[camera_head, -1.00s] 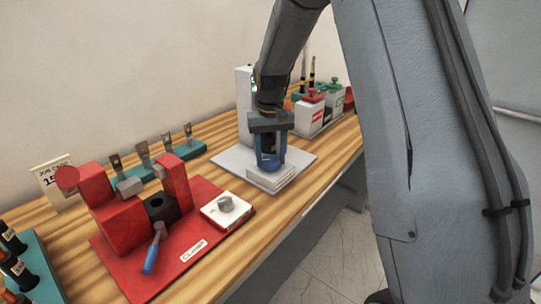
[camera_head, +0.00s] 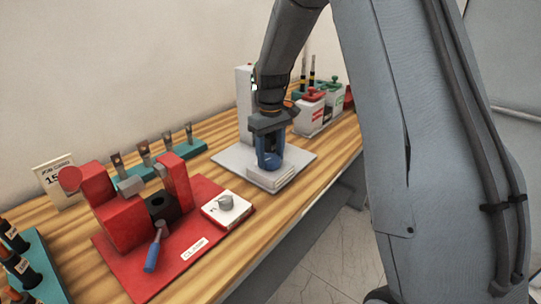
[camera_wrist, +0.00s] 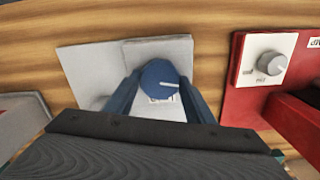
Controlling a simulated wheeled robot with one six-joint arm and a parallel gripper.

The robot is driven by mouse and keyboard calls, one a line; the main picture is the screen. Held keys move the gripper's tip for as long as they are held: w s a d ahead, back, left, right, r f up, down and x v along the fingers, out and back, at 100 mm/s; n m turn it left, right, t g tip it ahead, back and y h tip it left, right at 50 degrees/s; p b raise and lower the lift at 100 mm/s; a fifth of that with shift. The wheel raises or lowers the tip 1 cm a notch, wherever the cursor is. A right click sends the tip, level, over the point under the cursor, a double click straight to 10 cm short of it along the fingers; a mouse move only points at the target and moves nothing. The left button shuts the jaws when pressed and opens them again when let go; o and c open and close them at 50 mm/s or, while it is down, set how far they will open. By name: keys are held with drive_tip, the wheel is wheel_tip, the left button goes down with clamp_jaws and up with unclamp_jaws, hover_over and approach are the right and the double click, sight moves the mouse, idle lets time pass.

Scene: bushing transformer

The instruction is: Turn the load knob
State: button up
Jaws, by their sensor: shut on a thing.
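A round blue knob with a white pointer line (camera_wrist: 160,82) sits on a light panel in the wrist view. Its label is partly hidden, so I cannot read it. My gripper (camera_wrist: 161,95) has a blue finger on each side of the knob and is shut on it. In the head view my gripper (camera_head: 270,158) reaches down to the white box on the grey-white base plate (camera_head: 300,158), and its fingers largely hide the knob.
A red fixture (camera_head: 122,222) with a blue-handled lever (camera_head: 153,252) and a grey knob (camera_head: 225,202) on a white box stands left of my gripper. White containers with red and green lids (camera_head: 312,112) stand behind. Teal racks (camera_head: 185,148) line the bench. The bench front edge is near.

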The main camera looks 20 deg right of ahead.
sight(271, 158)
drive_tip(key=o, duration=1.1)
drive_tip(key=shift+r+b, duration=1.1)
drive_tip(key=shift+r, duration=2.85)
drive_tip(key=shift+c, duration=0.2)
